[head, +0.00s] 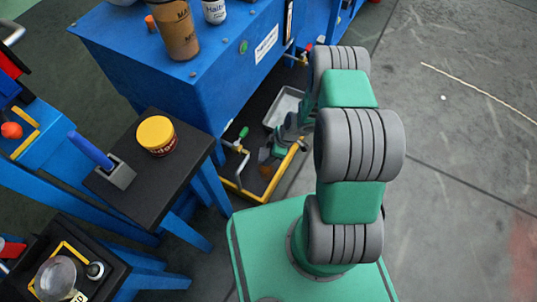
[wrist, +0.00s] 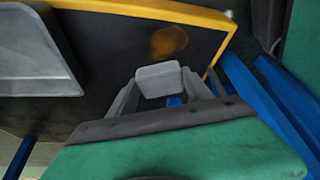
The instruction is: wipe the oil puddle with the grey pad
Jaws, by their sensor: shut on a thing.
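My gripper (wrist: 160,88) is shut on the grey pad (wrist: 158,77), a small pale block between the fingertips in the wrist view. The oil puddle (wrist: 168,41) is an orange-brown patch on a black surface with a yellow rim, just beyond the pad in that view. I cannot tell whether the pad touches the surface. In the head view my gripper (head: 268,155) is low beside the blue bench, close to the puddle (head: 266,172). The pad is not clear there.
The yellow-rimmed black surface (head: 232,185) also holds a grey metal tray (head: 285,106). A green-tipped valve pipe (head: 240,143) stands at its left. A black-topped stool (head: 150,190) carries a yellow-lidded jar (head: 156,135) and a blue-handled grey tool (head: 118,176).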

